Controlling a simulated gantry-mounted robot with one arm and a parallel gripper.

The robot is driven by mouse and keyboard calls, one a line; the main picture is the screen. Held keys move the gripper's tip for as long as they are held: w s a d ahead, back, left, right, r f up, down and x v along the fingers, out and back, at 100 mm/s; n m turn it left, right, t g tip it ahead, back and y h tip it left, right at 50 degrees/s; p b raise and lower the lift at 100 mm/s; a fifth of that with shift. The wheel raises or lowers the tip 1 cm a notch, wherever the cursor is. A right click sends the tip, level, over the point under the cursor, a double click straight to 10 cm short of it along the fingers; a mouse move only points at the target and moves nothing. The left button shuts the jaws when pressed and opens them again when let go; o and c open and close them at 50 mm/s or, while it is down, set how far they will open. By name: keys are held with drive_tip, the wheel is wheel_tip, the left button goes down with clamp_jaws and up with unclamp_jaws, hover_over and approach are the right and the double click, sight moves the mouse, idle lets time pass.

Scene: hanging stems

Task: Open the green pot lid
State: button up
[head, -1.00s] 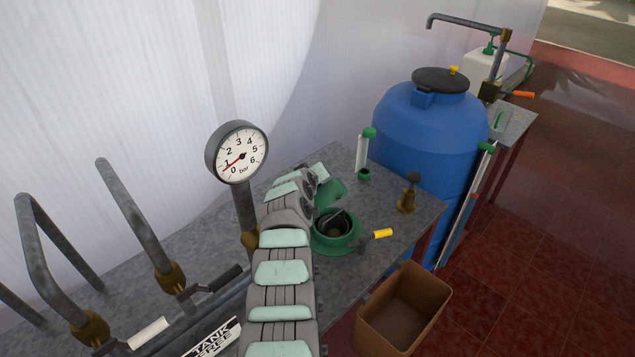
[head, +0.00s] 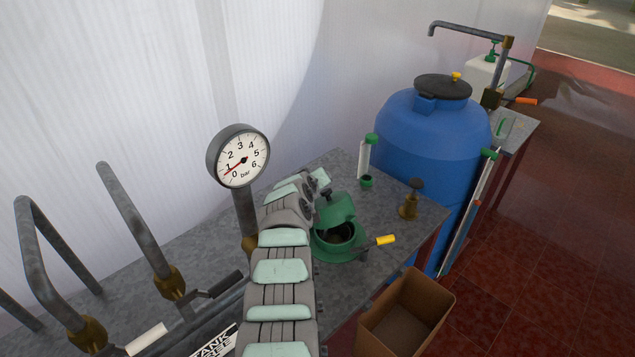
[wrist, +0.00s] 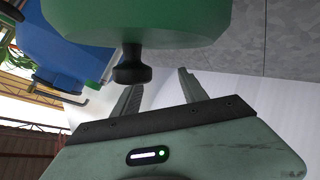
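The green pot (head: 340,250) stands on the grey bench, its dark mouth partly showing. Its green lid (head: 336,210) is tilted up on the far side of the mouth, so the pot is partly open. The lid's dark knob (head: 326,194) faces my wrist. In the wrist view the green lid (wrist: 140,20) fills the top and its black knob (wrist: 130,66) sticks out toward my gripper (wrist: 161,79). My gripper is open, its fingers apart, with the knob near the left finger's tip. I cannot tell whether they touch. The head view hides the fingers.
A pot handle with a yellow end (head: 385,240) points right. A brass valve (head: 410,200), a green-capped tube (head: 368,155) and a pressure gauge (head: 238,157) stand nearby. A blue tank (head: 435,135) is behind right; a brown bin (head: 405,312) is below the bench edge.

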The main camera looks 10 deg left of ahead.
drive_tip(key=shift+r, duration=0.2)
drive_tip(key=p+v, duration=0.2)
drive_tip(key=p, duration=0.4)
drive_tip(key=shift+s+r+p, duration=0.15)
drive_tip(key=shift+r+p, duration=0.15)
drive_tip(key=shift+r, duration=0.05)
drive_tip(key=shift+s, duration=0.2)
drive_tip(key=shift+s+r, duration=0.15)
drive_tip(key=shift+s, duration=0.3)
drive_tip(key=shift+p+v, duration=0.3)
drive_tip(key=shift+v, duration=2.6)
drive_tip(key=shift+s+a+r, duration=0.1)
drive_tip(key=shift+s+r, duration=0.1)
drive_tip(key=shift+s, duration=0.2)
